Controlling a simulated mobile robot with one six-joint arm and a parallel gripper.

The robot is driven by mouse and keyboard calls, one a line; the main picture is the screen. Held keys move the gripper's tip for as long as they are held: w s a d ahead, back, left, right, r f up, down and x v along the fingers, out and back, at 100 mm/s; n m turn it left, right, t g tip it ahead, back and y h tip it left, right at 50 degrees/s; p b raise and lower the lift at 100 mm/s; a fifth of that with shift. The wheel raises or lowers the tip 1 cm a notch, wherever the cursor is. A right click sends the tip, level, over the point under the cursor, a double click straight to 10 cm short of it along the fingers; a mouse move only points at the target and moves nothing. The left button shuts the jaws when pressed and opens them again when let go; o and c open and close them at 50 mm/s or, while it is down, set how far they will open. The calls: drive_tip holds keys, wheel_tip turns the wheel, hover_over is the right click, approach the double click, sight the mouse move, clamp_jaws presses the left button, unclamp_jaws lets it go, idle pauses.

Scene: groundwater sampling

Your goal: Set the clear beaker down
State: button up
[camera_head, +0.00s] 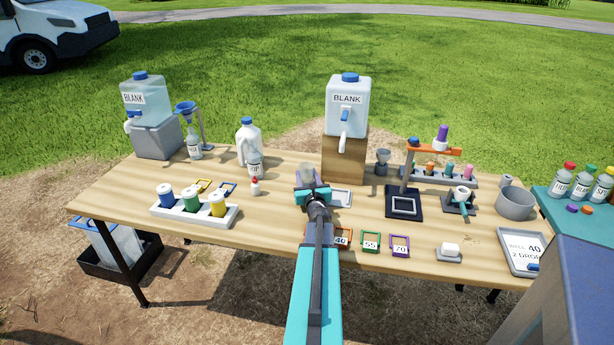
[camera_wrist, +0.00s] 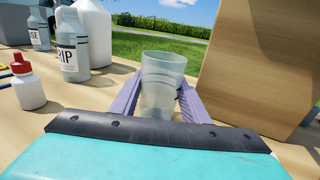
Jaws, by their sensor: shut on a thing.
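The clear beaker (camera_wrist: 160,82) stands upright between the two fingers of my gripper (camera_wrist: 158,100) in the wrist view. The fingers are shut on its sides. In the head view the beaker (camera_head: 306,172) is at the end of my arm, over the middle of the wooden table (camera_head: 275,225), just left of a pale square tray (camera_head: 341,197). My gripper (camera_head: 310,185) partly covers it there. The beaker's base is hidden behind the gripper body in the wrist view, so I cannot tell whether it touches the table.
A wooden block (camera_head: 344,158) carrying a BLANK container (camera_head: 347,105) stands close behind, on the right. A small red-capped dropper bottle (camera_head: 255,187) and a labelled bottle (camera_head: 255,164) stand to the left. Coloured frames (camera_head: 371,242) lie near the front edge. Bare wood lies left of my arm.

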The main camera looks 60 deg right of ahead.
drive_tip(key=shift+f+b, duration=0.15)
drive_tip(key=shift+b, duration=0.15)
drive_tip(key=o, duration=1.2)
drive_tip(key=shift+c, duration=0.2)
drive_tip(key=shift+r+p, duration=0.2)
drive_tip(key=shift+p, duration=0.1)
drive_tip(key=shift+b+v, duration=1)
drive_tip(key=shift+v, duration=4.95)
